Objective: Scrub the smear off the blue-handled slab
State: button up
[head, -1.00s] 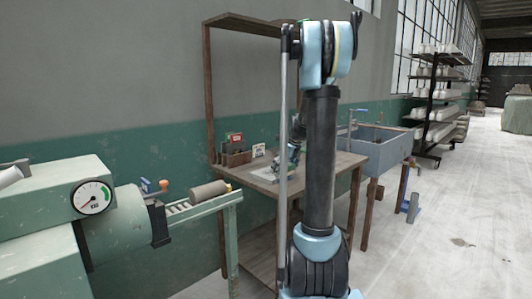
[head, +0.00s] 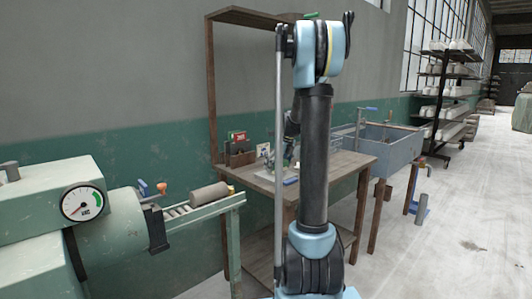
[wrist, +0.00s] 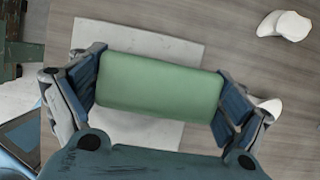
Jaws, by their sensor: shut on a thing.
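My gripper (wrist: 160,95) is shut on a green sponge-like block (wrist: 160,82), held between its two blue finger pads. In the wrist view a pale grey slab (wrist: 140,38) lies on the wooden table beneath the block. Whether the block touches it I cannot tell. No smear shows on the visible parts of the slab; the block and gripper cover its middle. In the head view my gripper is small and partly hidden among things on the table. A small blue bar (head: 291,181) shows at the table's front; I cannot tell whether it is a slab handle.
The wooden table (head: 340,168) also bears a dark holder with upright items (head: 239,150). White pieces (wrist: 285,25) lie right of the slab. A blue-grey sink (head: 385,147) stands to the right, a green machine (head: 60,215) to the left. The floor at right is open.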

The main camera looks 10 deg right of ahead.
aim_at(277, 161)
notch_tip(277, 161, up, 3)
jog(key=shift+s+r, duration=0.1)
jog(key=shift+s, duration=0.05)
jog(key=shift+r, duration=2.7)
